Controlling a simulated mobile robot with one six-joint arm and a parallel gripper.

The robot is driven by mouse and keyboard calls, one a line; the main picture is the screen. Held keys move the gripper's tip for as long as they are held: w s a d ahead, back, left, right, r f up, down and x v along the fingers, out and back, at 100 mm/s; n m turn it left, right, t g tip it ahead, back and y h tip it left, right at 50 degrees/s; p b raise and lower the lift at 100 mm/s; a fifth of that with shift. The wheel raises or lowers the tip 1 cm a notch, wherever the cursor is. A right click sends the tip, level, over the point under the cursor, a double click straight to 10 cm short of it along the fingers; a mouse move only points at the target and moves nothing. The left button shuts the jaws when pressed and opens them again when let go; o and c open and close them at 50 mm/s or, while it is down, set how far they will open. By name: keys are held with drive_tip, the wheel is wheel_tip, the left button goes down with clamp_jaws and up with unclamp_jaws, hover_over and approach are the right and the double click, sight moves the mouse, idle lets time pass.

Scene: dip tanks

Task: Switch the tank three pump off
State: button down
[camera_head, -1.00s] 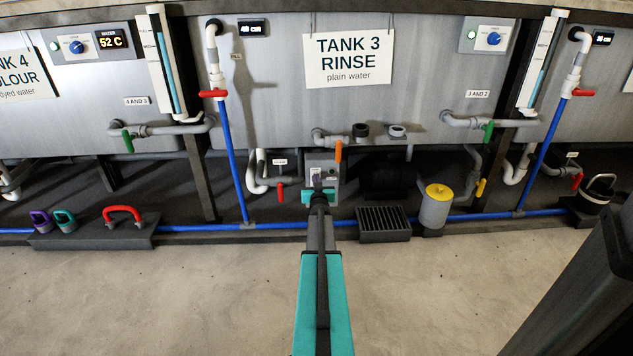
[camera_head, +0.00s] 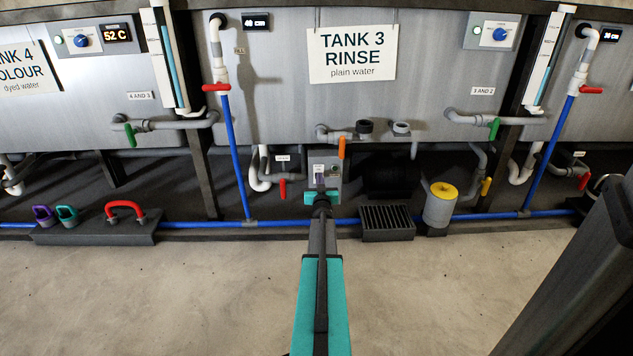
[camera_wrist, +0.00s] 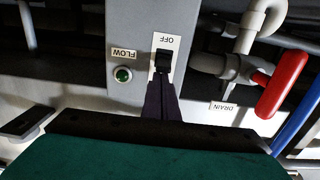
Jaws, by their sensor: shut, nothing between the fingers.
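The tank three pump's grey control box (camera_head: 332,166) stands below the tank labelled "TANK 3 RINSE" (camera_head: 352,48). In the wrist view, where the labels appear upside down, the box (camera_wrist: 135,20) carries a black switch (camera_wrist: 163,61) on a white plate with "OFF" readable at one end. A green lamp (camera_wrist: 122,74) sits beside it, under a "FLOW" label (camera_wrist: 124,54). My gripper (camera_wrist: 161,88) is shut and empty, its dark fingertips at the switch, seemingly touching it. In the head view my gripper (camera_head: 319,188) is right in front of the box and partly covers its lower face.
A red drain handle (camera_wrist: 283,85) is close beside the box. An orange valve handle (camera_head: 341,148) is at its top. A yellow-topped canister (camera_head: 440,205) and a black grate (camera_head: 387,222) stand to the right. Blue pipe (camera_head: 275,223) runs low along the tanks. The floor in front is clear.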

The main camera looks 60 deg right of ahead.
drive_tip(key=shift+a+f, duration=0.25)
drive_tip(key=shift+f, duration=0.35)
drive_tip(key=shift+s, duration=0.1)
drive_tip(key=s+a+f+b, duration=0.3)
drive_tip(key=a+f+b, duration=0.2)
drive_tip(key=f, duration=0.2)
drive_tip(key=shift+s+a+f+b, duration=0.15)
drive_tip(key=shift+s+a+b, duration=0.05)
drive_tip(key=shift+a+b, duration=0.2)
drive_tip(key=shift+w, duration=0.1)
idle(0.4)
